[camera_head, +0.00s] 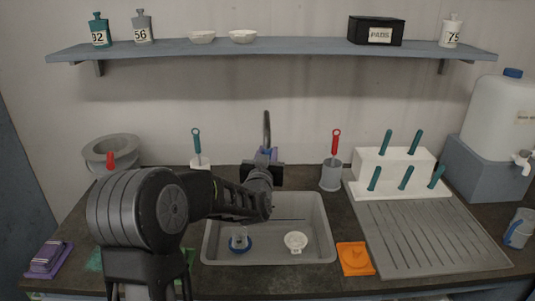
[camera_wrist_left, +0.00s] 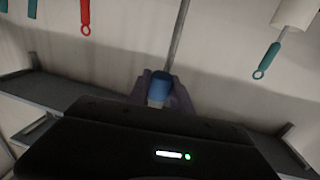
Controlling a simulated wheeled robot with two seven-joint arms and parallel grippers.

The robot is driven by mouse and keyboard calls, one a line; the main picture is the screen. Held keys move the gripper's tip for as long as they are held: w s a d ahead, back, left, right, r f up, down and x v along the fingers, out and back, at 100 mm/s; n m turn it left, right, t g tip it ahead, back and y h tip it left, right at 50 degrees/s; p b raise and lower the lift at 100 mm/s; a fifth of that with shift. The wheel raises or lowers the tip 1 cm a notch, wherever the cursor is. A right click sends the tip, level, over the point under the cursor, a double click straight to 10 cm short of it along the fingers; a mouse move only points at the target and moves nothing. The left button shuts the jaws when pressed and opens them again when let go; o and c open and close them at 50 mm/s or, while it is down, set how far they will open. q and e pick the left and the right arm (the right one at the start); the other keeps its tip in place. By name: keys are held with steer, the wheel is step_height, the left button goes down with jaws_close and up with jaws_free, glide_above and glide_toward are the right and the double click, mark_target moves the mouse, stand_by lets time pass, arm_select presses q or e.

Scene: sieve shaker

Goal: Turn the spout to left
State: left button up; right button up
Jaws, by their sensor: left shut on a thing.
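The spout is a thin grey tube (camera_head: 267,125) that rises behind the sink (camera_head: 325,215) and curves over at its top. It also shows as a grey rod (camera_wrist_left: 180,35) in the wrist view, which looks upside down. My left gripper (camera_head: 267,154) is at the spout, below its curved top. In the wrist view its purple-grey fingers (camera_wrist_left: 160,88) are shut around a blue cylindrical piece (camera_wrist_left: 160,83) in line with the rod. My left arm and wrist hide the tap's base and part of the sink's back edge. My right gripper is not in view.
A white brush holder (camera_head: 200,160) and a grey one (camera_head: 331,177) flank the tap. In the sink lie a white strainer (camera_head: 296,241) and a blue-based item (camera_head: 240,243). An orange cloth (camera_head: 355,258) and ribbed drainboard (camera_head: 425,237) are right. A shelf (camera_head: 290,46) hangs above.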

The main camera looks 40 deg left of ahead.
arm_select(q)
jaws_close()
stand_by(0.9)
